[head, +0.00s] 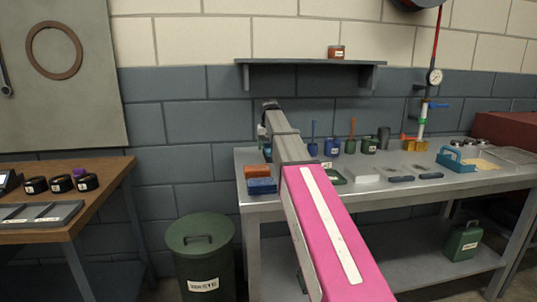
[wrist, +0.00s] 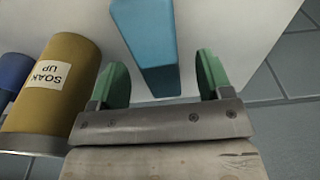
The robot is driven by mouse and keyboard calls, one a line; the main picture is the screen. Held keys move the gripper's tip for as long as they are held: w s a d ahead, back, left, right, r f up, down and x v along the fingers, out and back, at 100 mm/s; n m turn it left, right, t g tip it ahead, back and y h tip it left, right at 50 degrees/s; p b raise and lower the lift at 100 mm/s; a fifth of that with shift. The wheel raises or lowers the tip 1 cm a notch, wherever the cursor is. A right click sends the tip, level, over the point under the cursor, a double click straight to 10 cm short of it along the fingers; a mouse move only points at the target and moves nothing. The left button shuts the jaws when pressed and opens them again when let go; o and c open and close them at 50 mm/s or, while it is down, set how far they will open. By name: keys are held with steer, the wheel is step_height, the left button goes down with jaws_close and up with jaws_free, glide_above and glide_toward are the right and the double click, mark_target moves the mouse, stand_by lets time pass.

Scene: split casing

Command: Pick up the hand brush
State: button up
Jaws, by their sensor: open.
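In the wrist view, my gripper (wrist: 161,63) is open, with its two green fingers apart. A straight blue bar (wrist: 148,45) lies between and beyond the fingers, its near end close to the palm. I see no bristles, so I cannot tell whether it is the hand brush's handle. No finger is visibly closed on it. In the head view my arm reaches to the left end of the bench, and the gripper itself is not clearly visible. Two dark-handled tools (head: 416,177) lie near the bench's front edge; I cannot tell if either is a brush.
A yellow SOAK UP can (wrist: 55,85) stands close left of my fingers in the wrist view. The metal bench (head: 380,197) also carries several pots, an orange block (head: 258,172) and a blue caddy (head: 456,161). A wall shelf (head: 300,63) hangs above; a green bin (head: 200,250) stands left.

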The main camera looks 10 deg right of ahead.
mark_target(269, 147)
steer(key=f, duration=0.3)
steer(key=shift+w+f, duration=0.25)
steer(key=c, duration=1.1)
steer(key=shift+o, duration=0.2)
steer(key=shift+r, duration=0.1)
steer(key=shift+r, duration=0.45)
steer(key=r, duration=0.3)
steer(key=shift+s+a+r, duration=0.35)
steer(key=shift+a, duration=0.05)
steer(key=s+a+r, duration=0.6)
steer(key=a, duration=0.2)
steer(key=shift+a+r, duration=0.15)
steer(key=shift+a, duration=0.2)
